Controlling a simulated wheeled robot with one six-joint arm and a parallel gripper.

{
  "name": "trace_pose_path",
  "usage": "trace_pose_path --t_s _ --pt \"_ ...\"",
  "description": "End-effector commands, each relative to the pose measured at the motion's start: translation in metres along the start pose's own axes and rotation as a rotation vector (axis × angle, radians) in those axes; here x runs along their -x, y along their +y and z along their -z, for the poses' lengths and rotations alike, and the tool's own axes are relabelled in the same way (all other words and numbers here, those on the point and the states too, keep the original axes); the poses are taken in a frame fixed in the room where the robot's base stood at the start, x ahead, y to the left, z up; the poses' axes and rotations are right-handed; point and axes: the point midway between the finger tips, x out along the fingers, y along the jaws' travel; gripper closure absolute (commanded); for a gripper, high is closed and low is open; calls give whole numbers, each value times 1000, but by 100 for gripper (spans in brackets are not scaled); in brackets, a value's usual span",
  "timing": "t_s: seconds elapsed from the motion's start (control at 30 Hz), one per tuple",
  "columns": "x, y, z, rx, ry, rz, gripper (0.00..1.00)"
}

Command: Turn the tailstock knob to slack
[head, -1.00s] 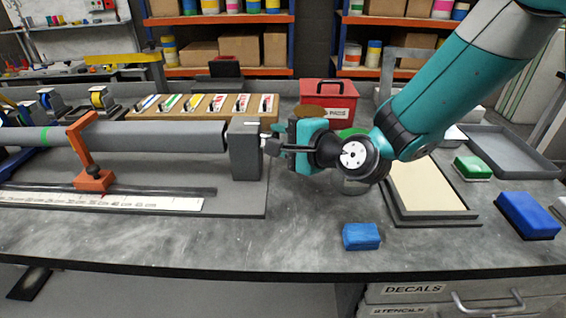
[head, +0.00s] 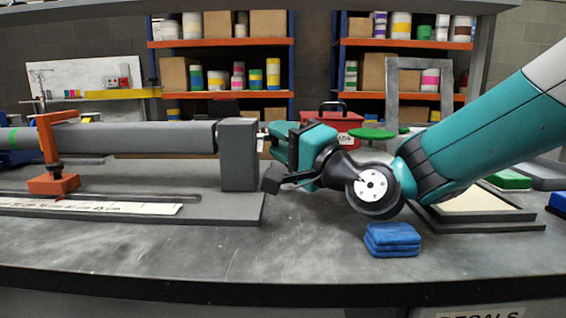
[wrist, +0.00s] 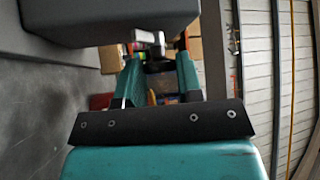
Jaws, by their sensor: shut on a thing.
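The tailstock (head: 238,155) is a dark grey upright block at the right end of a long grey tube (head: 140,137). Its knob is on the block's right face and is mostly hidden by my gripper in the head view. In the wrist view the tailstock block (wrist: 110,18) fills the upper left, with a small pale and dark knob (wrist: 152,40) beside it. My gripper (head: 272,142) points left at the knob, its teal fingers shut on it. The fingers also show in the wrist view (wrist: 160,68). I cannot read the knob's setting.
An orange clamp post (head: 50,155) stands by the tube, over a white ruler strip (head: 100,207). Blue stacked pads (head: 392,239) lie on the bench at front right. A red toolbox (head: 335,125) is behind my gripper. The bench front is mostly clear.

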Motion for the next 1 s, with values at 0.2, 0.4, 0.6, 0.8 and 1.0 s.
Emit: trace_pose_path --t_s 0.2,0.4,0.6,0.8,1.0 --pt "0 2 -1 16 -3 15 90" --pt "0 1 -1 17 -3 16 90" --pt "0 1 -1 17 -3 15 57" --pt "0 1 0 17 -2 16 42" --pt "0 1 0 17 -1 16 42"
